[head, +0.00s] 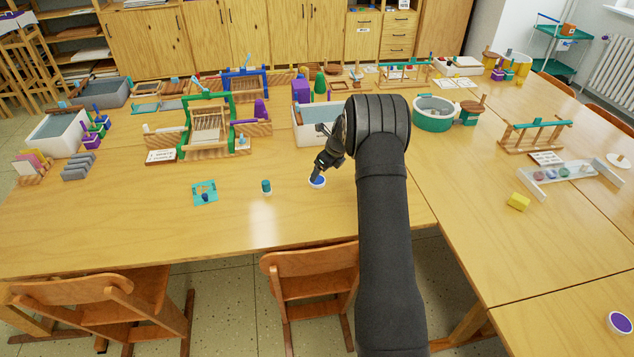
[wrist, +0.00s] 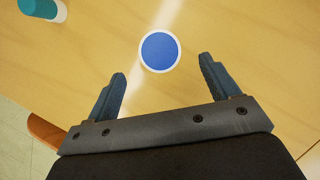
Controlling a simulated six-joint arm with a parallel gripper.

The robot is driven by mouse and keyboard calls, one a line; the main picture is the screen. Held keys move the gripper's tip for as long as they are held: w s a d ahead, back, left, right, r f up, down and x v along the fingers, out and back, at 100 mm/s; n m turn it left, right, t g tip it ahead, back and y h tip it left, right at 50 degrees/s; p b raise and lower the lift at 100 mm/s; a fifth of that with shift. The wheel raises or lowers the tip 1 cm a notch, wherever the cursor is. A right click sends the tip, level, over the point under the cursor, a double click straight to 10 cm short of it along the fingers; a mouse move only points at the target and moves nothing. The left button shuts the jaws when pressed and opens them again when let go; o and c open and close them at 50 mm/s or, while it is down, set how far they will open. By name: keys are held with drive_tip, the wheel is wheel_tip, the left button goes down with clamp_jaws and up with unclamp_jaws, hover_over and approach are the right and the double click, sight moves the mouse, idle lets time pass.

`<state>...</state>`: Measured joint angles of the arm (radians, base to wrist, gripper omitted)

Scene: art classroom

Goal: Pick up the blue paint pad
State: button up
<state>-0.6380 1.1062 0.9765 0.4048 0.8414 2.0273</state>
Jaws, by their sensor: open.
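The blue paint pad (wrist: 159,51) is a round blue disc with a white rim, flat on the wooden table. In the head view the pad (head: 317,183) shows partly behind my gripper (head: 318,178). In the wrist view my gripper (wrist: 163,84) is open, with nothing between its fingers. The pad lies just beyond the fingertips, roughly centred between them. I cannot tell the gripper's exact height above it.
A teal and white cylinder (head: 266,187) stands left of the pad. A teal square card (head: 204,193) with a small dark piece on it lies farther left. A white bin (head: 308,133) stands behind. The table front is clear. A purple round pad (head: 620,322) lies at far right.

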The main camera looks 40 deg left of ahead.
sight(318, 180)
drive_tip(key=shift+x, duration=2.6)
drive_tip(key=shift+d, duration=0.1)
drive_tip(key=c, duration=1.1)
